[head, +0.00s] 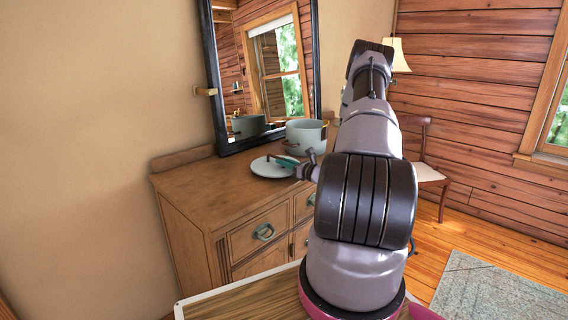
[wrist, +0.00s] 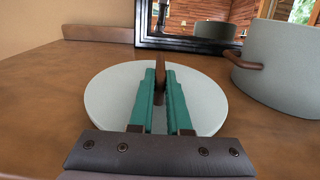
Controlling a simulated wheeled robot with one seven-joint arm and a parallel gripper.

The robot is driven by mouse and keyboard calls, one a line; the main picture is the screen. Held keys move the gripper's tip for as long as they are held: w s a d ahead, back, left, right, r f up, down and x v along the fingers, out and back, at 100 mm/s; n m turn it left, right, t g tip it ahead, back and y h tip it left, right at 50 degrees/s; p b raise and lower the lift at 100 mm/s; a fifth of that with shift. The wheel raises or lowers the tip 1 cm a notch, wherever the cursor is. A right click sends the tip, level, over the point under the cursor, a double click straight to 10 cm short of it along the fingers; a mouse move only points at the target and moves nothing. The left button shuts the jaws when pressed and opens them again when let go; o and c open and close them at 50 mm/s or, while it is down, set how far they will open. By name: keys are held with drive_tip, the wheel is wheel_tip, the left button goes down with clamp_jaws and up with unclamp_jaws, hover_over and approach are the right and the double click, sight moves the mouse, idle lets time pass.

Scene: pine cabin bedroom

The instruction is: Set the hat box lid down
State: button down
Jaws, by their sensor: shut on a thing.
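The hat box lid (head: 268,168) is a pale grey-green disc at the dresser top, left of the box. It also shows in the wrist view (wrist: 108,100), flat and level, with a brown upright handle (wrist: 160,75) at its middle. My gripper (head: 283,161) is over the lid, and its green fingers (wrist: 160,85) are shut on the handle. The lid looks to be on or very close to the dresser top; I cannot tell whether it touches. The open hat box (head: 305,138), pale grey-green with brown side handles, stands to the right of the lid.
The wooden dresser (head: 205,185) has bare room on its top at the left and front. A dark-framed mirror (head: 215,80) stands at its back, behind the lid and box. A chair (head: 427,172) and a lamp (head: 398,55) are to the right.

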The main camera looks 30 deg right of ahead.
drive_tip(key=shift+f, duration=0.1)
drive_tip(key=c, duration=0.9)
unclamp_jaws()
drive_tip(key=v, duration=1.1)
drive_tip(key=s+a+r+n+g+y, duration=0.2)
drive_tip(key=s+a+r+n+g, duration=0.15)
drive_tip(key=a+r+n, duration=0.35)
drive_tip(key=s+a+r+n+g+y, duration=0.2)
drive_tip(key=a+r+n+g, duration=0.25)
drive_tip(key=a+r, duration=0.3)
drive_tip(key=s+a+r+n+g+y, duration=0.1)
drive_tip(key=s+a+r+n+g, duration=0.2)
drive_tip(key=a+r+n+g, duration=0.4)
drive_tip(key=s+a+r+n+t+h, duration=0.1)
drive_tip(key=s+r+n+h, duration=0.2)
drive_tip(key=s+r, duration=0.1)
drive_tip(key=s+a+r+n+t+h, duration=0.1)
drive_tip(key=s+r+n+t+h, duration=0.1)
drive_tip(key=s+r, duration=0.3)
drive_tip(key=s+a+r+n+t+h, duration=0.1)
drive_tip(key=s+r+n+t+h, duration=0.1)
drive_tip(key=s+r+n+h, duration=0.2)
drive_tip(key=shift+s+r, duration=0.15)
drive_tip(key=shift+s, duration=1.75)
